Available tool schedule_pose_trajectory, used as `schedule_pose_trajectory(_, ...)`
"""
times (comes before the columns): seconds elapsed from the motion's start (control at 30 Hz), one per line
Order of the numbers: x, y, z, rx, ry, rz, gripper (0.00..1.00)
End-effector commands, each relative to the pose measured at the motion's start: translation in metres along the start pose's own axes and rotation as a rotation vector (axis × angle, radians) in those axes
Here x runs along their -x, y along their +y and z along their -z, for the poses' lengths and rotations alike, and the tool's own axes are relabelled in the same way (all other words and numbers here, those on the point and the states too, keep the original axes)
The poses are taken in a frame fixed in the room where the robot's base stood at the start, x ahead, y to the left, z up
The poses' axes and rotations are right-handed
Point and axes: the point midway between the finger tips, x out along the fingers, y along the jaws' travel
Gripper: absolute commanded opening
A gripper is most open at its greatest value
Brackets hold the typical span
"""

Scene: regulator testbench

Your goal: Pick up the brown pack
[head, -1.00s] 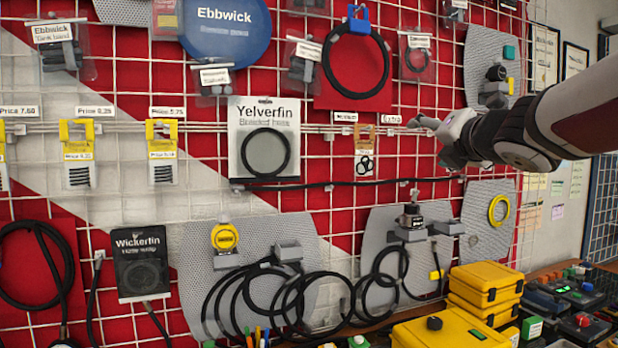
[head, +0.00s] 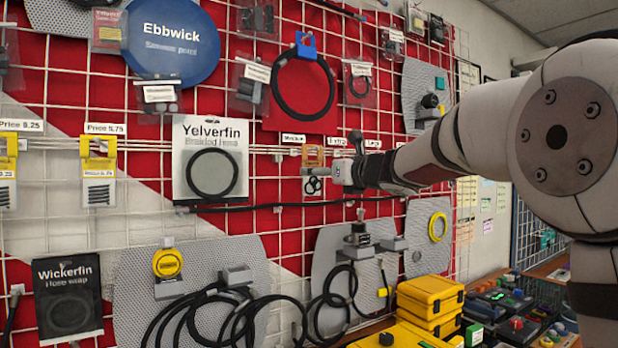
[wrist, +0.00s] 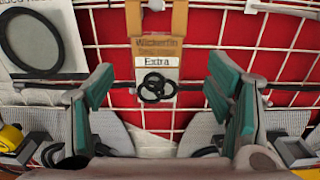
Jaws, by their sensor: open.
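The brown pack (head: 313,156) hangs on the wire grid wall, right of the white Yelverfin card. In the wrist view, the brown pack (wrist: 154,48) is a brown header card marked Wickerfin, with an "Extra" label and several black rings below. My gripper (head: 328,158) is in front of the wall at the pack and hides part of it in the head view. In the wrist view, my gripper (wrist: 160,88) is open, its green-padded fingers to either side of the pack. The fingers look clear of the pack.
The Yelverfin card (head: 210,158) hangs close on the left. A black hose (head: 270,206) runs across the grid below. A blue-clipped black ring (head: 303,85) hangs above. Yellow cases (head: 430,297) stand on the bench at lower right.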

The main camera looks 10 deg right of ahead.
Motion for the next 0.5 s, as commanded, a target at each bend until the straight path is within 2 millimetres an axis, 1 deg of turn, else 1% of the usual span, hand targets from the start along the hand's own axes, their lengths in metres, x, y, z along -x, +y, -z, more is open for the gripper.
schedule_pose_trajectory(0.07,-0.006,0.001,-0.001,-0.001,0.001,-0.001,0.73)
schedule_pose_trajectory(0.3,-0.038,0.004,-0.005,-0.001,0.000,-0.002,0.73)
schedule_pose_trajectory(0.4,-0.047,0.004,-0.005,-0.001,0.000,-0.001,0.73)
schedule_pose_trajectory(0.5,-0.051,0.004,-0.005,-0.001,-0.001,-0.001,0.73)
